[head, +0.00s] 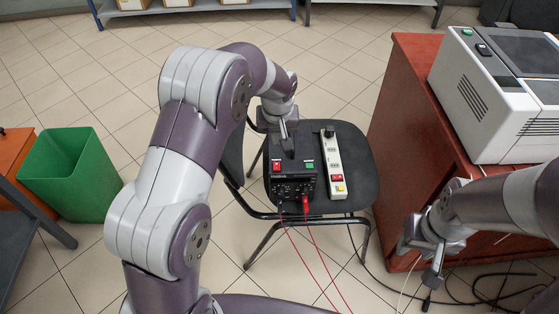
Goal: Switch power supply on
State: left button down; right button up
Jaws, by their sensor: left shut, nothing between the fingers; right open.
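The black power supply (292,184) sits on the seat of a dark chair. A red switch (277,167) and a green one (309,165) show on its top near the front edge. Red leads run from its front down toward the floor. My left gripper (288,146) is shut and empty, pointing down over the rear of the power supply; whether it touches is too small to tell. My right gripper (421,266) is open and empty, low at the right, in front of the red-brown cabinet and apart from the power supply.
A white power strip (334,168) with a red switch and a black plug lies right of the power supply on the chair (361,179). A red-brown cabinet (393,131) carries a white machine (496,97). Black cables lie on the floor. A green bin (69,173) stands left.

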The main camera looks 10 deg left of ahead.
pick_arm(q)
jog(key=b, duration=0.2)
send_near(277, 169)
jog(key=x, duration=0.5)
jog(key=shift+w+f, duration=0.15)
jog(key=shift+w, duration=0.3)
jog(key=shift+s+f, duration=0.1)
jog(key=shift+f, duration=0.55)
jog(key=shift+s+f, duration=0.15)
jog(key=shift+f, duration=0.15)
jog(key=shift+w+a+r, duration=0.2)
jog(key=shift+w+r, duration=0.15)
jog(key=shift+w, duration=0.4)
jog(key=shift+r, duration=0.1)
